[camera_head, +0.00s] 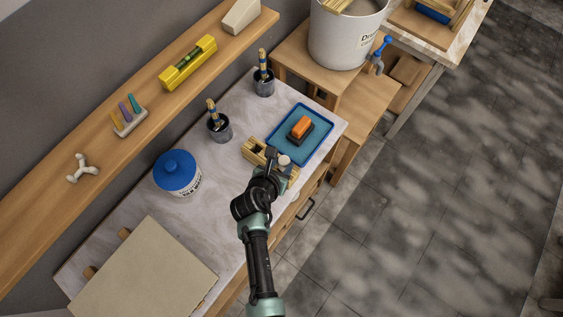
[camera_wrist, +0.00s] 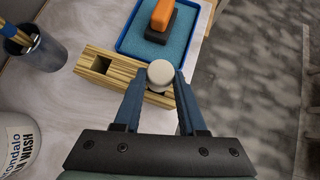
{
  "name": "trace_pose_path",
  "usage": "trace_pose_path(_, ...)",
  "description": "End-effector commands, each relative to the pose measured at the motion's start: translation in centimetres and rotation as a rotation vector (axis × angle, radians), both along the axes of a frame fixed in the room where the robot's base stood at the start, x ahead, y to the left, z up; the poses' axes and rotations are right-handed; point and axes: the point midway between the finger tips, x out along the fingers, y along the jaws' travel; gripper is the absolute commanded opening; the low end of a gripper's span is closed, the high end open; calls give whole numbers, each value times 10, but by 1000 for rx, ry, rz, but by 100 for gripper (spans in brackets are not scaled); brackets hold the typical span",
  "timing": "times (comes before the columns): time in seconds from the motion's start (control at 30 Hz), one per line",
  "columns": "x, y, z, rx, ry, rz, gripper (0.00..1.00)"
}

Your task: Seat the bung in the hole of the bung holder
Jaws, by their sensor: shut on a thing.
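The cream bung (camera_wrist: 160,73) is held between the two blue fingers of my gripper (camera_wrist: 161,82). It also shows as a small pale disc in the head view (camera_head: 284,160). The bung holder (camera_wrist: 88,70) is a striped wooden block lying below the fingers; in the head view its left end (camera_head: 252,148) shows beside my gripper. A square dark opening is visible near its left end in the wrist view. The bung is over the right part of the holder. The bung and fingers hide that part, so I cannot tell whether the bung touches it.
A blue tray (camera_head: 327,133) with an orange-topped block (camera_head: 301,126) lies just beyond the holder. Brush pots (camera_head: 219,128) and a blue-lidded tub (camera_head: 177,174) stand to the left. The bench's right edge is close to my gripper.

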Motion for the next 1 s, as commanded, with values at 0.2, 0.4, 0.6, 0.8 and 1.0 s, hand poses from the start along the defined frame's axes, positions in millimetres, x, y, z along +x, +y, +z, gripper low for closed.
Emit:
trace_pose_path(0.2, 0, 0, -5, 0, -1, 1, 0)
trace_pose_path(0.4, 1, 0, -9, 0, -2, 1, 0)
trace_pose_path(0.6, 0, 0, -13, 0, -1, 1, 0)
trace_pose_path(0.8, 0, 0, -17, 0, -1, 1, 0)
trace_pose_path(1.0, 0, 0, -21, 0, -1, 0, 0)
